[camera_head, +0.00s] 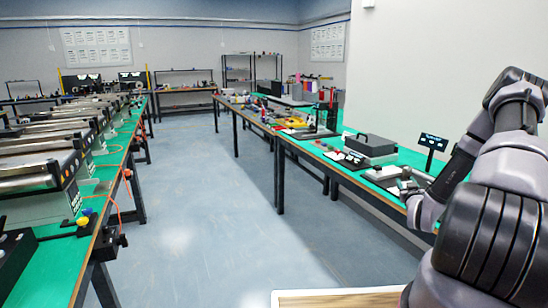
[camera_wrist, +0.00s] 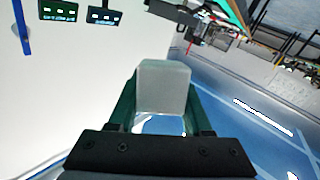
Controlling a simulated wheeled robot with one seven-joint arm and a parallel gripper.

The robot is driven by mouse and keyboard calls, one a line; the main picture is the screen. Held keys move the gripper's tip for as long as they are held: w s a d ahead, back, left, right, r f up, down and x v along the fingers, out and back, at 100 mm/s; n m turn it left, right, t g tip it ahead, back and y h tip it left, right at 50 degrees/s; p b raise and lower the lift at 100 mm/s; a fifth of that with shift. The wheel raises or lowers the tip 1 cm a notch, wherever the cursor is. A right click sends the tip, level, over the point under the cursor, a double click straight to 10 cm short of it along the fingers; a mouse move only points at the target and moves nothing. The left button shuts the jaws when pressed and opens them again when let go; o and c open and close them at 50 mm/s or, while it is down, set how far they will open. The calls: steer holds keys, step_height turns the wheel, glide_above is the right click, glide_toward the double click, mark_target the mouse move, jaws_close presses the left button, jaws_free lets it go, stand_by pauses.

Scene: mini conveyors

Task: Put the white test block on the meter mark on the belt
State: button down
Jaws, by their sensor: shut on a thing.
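My gripper (camera_wrist: 160,100) is shut on a pale grey-white block (camera_wrist: 163,84), which sits between its two fingers in the wrist view and shows as a plain tapered shape. In the head view my arm fills the right side, and I cannot make out the gripper or the held block clearly. Several mini conveyors stand in a row on the left bench; the nearest conveyor (camera_head: 38,172) has a metallic-looking top. I cannot make out a meter mark on any belt.
The left green bench (camera_head: 95,222) has an orange cable over its edge. On the right bench (camera_head: 325,160) stand a dark grey case (camera_head: 370,144) and a small display (camera_head: 433,142). Clear blue-grey floor (camera_head: 200,190) lies between the benches.

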steer(key=a+r+n+y, duration=0.3)
steer(key=a+y, duration=0.1)
steer(key=a, duration=1.8)
steer(key=shift+t+y, duration=0.3)
steer(key=s+r, duration=0.2)
steer(key=s, duration=0.3)
steer(key=shift+a+r, duration=0.25)
steer(key=shift+r, duration=0.15)
steer(key=d+f+m+h, duration=0.2)
steer(key=d+f+h, duration=0.1)
steer(key=d, duration=1.5)
steer(key=d+f+m+g+h, duration=0.1)
steer(key=d+f+h, duration=0.3)
steer(key=d, duration=1.4)
steer(key=shift+w+d+f+m+g+h, duration=0.15)
steer(key=shift+d+f+m+g+h, duration=0.2)
steer(key=shift+m, duration=0.55)
step_height(320, 180, down, 9)
steer(key=shift+f, duration=0.2)
steer(key=shift+f, duration=0.1)
